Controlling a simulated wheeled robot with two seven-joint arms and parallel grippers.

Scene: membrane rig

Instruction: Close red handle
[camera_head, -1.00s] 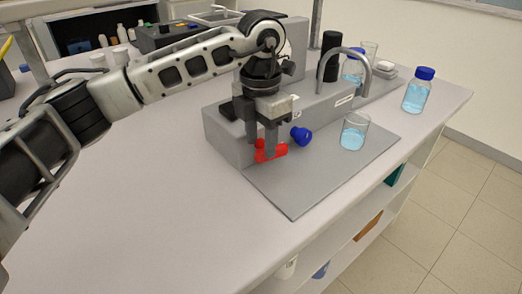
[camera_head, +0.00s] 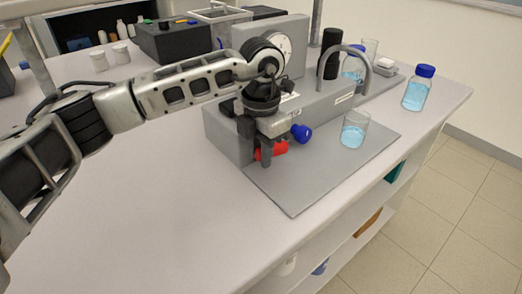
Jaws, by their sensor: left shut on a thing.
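The red handle (camera_head: 279,149) is on the front of the grey membrane rig (camera_head: 225,133), low and near its left end. My left gripper (camera_head: 267,158) points down at the handle and is shut on it; its fingers hide part of the handle. A blue handle (camera_head: 301,133) sits just to the right of the red one on the same front face. My right gripper is not in the view.
A beaker of blue liquid (camera_head: 353,135) stands on the rig's grey base plate (camera_head: 300,195), right of the gripper. A blue-capped bottle (camera_head: 417,92) stands farther right. The front left of the bench is clear.

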